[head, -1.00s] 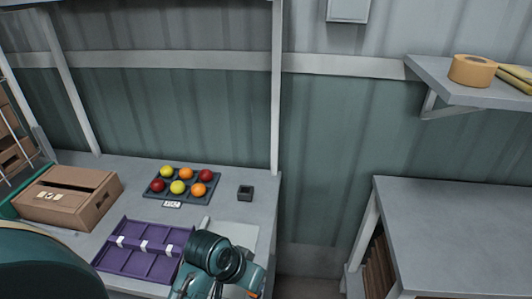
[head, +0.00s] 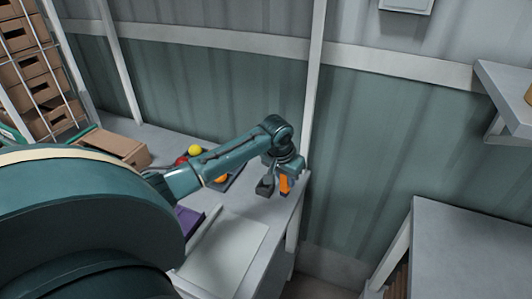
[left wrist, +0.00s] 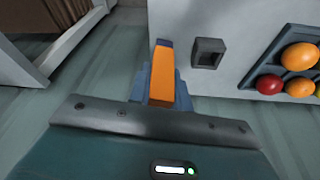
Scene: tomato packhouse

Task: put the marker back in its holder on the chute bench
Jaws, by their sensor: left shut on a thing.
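An orange marker (left wrist: 163,77) is held between the blue fingers of my left gripper (left wrist: 161,92) in the left wrist view. In the head view the left gripper (head: 288,170) is at the bench's right end, with the orange marker (head: 285,185) pointing down from it. The holder is a small dark square cup with an open top (head: 265,188). It stands on the chute bench (head: 255,212) just left of the marker. In the left wrist view the holder (left wrist: 208,53) is right of the marker, with a gap between them. My right gripper is out of view.
A dark tray of tomatoes (left wrist: 270,68) sits near the holder, partly behind my arm in the head view. A purple tray (head: 188,220), a pale sheet (head: 225,255) and a cardboard box (head: 115,146) are also on the bench. A post (head: 314,90) rises behind the gripper.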

